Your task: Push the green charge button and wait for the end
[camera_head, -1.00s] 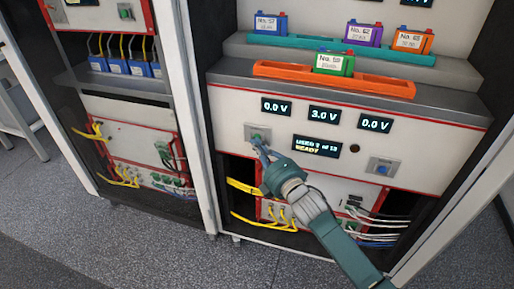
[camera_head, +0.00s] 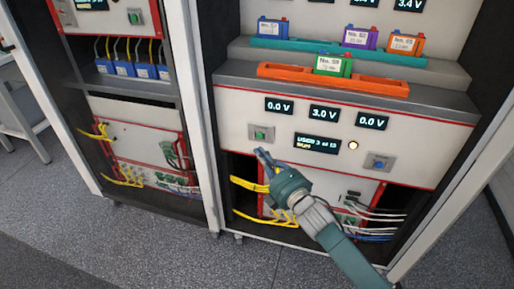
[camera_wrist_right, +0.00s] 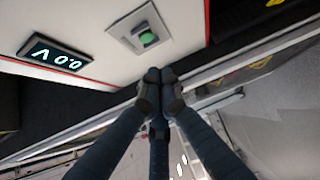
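The green charge button (camera_head: 260,135) sits on a grey plate on the white front panel of the cycler, below the left 0.0 V display. It also shows in the right wrist view (camera_wrist_right: 148,39). My right gripper (camera_head: 262,153) is just below the button and apart from it. In the right wrist view its fingertips (camera_wrist_right: 160,74) are together, with nothing between them. The display (camera_head: 318,143) reads "USED 3 of 13" with a small yellow line under it that is hard to read. A round lamp (camera_head: 353,146) beside it glows yellowish. My left gripper is not in view.
A blue button (camera_head: 378,163) is on the panel's right. A green battery (camera_head: 333,64) stands in the orange tray (camera_head: 284,73) above; blue, purple and orange batteries stand on the teal tray (camera_head: 294,47). Yellow cables (camera_head: 248,184) hang below. A second rack is at left.

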